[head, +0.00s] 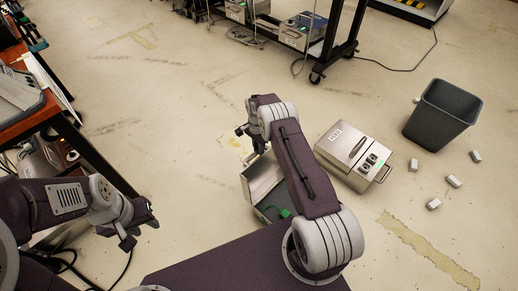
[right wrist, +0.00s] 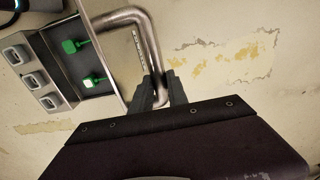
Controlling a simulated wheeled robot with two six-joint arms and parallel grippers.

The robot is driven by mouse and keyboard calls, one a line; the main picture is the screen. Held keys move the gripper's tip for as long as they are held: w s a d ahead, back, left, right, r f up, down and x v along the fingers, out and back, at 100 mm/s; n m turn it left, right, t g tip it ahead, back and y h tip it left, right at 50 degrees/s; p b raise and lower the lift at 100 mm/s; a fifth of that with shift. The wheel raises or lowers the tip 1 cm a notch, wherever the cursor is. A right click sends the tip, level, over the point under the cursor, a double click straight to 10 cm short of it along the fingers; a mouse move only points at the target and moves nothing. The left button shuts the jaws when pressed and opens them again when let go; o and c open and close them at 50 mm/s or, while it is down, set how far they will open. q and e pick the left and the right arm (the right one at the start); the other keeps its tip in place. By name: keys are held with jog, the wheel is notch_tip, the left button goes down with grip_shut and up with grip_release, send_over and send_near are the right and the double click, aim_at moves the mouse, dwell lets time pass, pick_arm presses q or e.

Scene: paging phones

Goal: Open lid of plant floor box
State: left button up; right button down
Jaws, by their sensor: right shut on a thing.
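The open box (head: 262,180) stands on the floor, partly hidden behind my right arm in the head view. Its silvery lid is raised, and a green item (head: 282,212) shows inside. The right wrist view shows the dark interior with green items (right wrist: 94,80) and grey switch-like parts (right wrist: 30,80) beside it. My right gripper (right wrist: 163,88) is shut on a bent metal handle (right wrist: 148,42) beside the opening.
A closed silver box (head: 352,150) stands just right of my right arm. A dark bin (head: 440,112) and several small white blocks (head: 453,181) are further right. A table (head: 50,110) edges the left; a wheeled rack (head: 335,50) stands behind. Floor between is clear.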

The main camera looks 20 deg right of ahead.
jog(key=shift+w, duration=0.2)
jog(key=c, duration=1.3)
grip_release()
jog(key=shift+a, duration=0.1)
notch_tip(320, 180, up, 8)
jog(key=p, duration=0.5)
jog(key=shift+w+a+r, duration=0.1)
jog(key=shift+w+r, duration=0.05)
jog(key=shift+r, duration=0.3)
